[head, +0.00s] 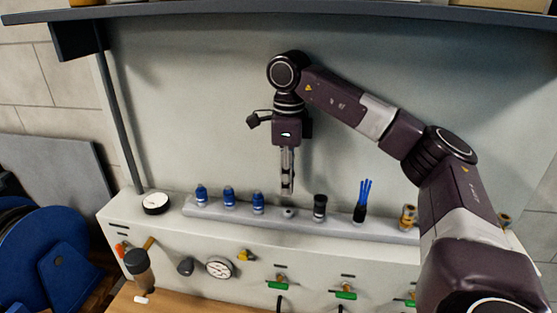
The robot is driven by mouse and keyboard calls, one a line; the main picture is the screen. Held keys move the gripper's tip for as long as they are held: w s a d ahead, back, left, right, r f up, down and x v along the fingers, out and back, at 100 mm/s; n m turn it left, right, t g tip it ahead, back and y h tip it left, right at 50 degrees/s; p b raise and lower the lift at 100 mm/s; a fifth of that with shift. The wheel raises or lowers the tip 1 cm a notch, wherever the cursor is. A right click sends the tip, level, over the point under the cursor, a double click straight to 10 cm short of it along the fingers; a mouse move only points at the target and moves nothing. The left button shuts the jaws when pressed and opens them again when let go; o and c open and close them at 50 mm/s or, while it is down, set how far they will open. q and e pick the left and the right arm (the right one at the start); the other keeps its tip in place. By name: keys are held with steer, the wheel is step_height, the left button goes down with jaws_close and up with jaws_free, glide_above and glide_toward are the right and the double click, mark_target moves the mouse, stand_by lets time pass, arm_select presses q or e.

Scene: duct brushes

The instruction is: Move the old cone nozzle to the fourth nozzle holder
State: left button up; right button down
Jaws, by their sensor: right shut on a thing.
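My right gripper (287,184) hangs pointing down above the rail of nozzle holders (395,236). It is shut on a small grey piece, which I take to be the old cone nozzle; the fingers hide most of it and its shape is hard to tell. Directly below, with a small gap, is the fourth nozzle holder (288,213) from the left, a small pale stub with nothing tall on it. Three blue nozzles (229,197) stand in the holders to its left. My left gripper is out of view.
Right of the fourth holder stand a black nozzle (320,207), a blue-bristled brush (362,203) and a brass fitting (408,217). A round gauge (156,203) lies at the left. My right arm covers the rail's right part. The backboard is clear.

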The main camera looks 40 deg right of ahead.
mark_target(288, 212)
steer(key=shift+w+d+r, duration=0.1)
steer(key=shift+d+r, duration=0.15)
steer(key=shift+r, duration=0.05)
steer(key=shift+s+r, duration=0.1)
steer(key=shift+s, duration=0.25)
steer(key=shift+w+f+b, duration=0.2)
steer(key=shift+f+b, duration=0.25)
steer(key=shift+f, duration=0.1)
steer(key=shift+f+b, duration=0.55)
steer(key=shift+f, duration=0.15)
step_height(288, 212, down, 4)
steer(key=b, duration=0.3)
steer(key=shift+r, duration=0.25)
arm_select(q)
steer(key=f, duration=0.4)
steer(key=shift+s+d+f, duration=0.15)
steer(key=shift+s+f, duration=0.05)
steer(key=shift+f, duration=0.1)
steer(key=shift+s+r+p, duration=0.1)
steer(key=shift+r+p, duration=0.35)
steer(key=shift+p, duration=0.05)
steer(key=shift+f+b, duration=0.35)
arm_select(e)
steer(key=shift+f, duration=0.45)
